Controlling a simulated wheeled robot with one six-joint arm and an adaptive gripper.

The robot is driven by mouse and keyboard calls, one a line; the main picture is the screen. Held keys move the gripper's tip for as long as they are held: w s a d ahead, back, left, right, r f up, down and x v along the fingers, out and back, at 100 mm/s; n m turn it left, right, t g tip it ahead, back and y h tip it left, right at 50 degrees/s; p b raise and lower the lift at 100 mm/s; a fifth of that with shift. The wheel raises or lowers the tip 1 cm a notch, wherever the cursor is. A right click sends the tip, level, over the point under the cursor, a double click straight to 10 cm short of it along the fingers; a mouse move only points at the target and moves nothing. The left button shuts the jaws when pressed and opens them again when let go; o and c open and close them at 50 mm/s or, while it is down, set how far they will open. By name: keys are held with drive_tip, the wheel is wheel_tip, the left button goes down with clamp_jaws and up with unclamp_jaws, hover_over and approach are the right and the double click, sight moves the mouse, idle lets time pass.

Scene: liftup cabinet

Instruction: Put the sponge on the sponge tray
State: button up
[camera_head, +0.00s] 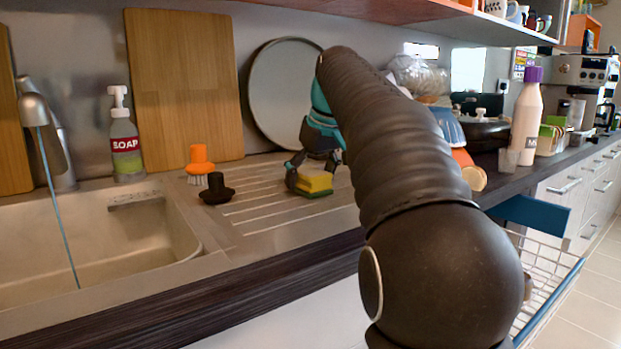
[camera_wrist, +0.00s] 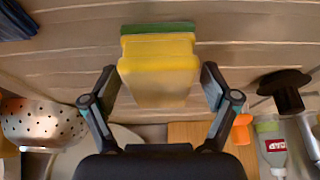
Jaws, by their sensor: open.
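The sponge (camera_head: 315,184), yellow with a green layer, rests on the ribbed metal drainboard right of the sink. My gripper (camera_head: 308,172) is over it, pointing down, with its fingers spread. I cannot make out a sponge tray in either view.
An orange-topped brush (camera_head: 201,162) and a black knobbed object (camera_head: 216,189) stand left of the sponge. The sink (camera_head: 100,240), faucet (camera_head: 45,125) and soap bottle (camera_head: 123,140) are farther left. A round lid (camera_head: 275,95) leans behind. Dishes crowd the right, partly behind my arm.

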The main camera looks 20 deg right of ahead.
drive_tip(key=p+v, duration=0.3)
drive_tip(key=v, duration=1)
drive_tip(key=shift+r+p, duration=0.35)
drive_tip(key=shift+p, duration=0.05)
drive_tip(key=shift+s+d, duration=0.1)
drive_tip(key=shift+s, duration=0.05)
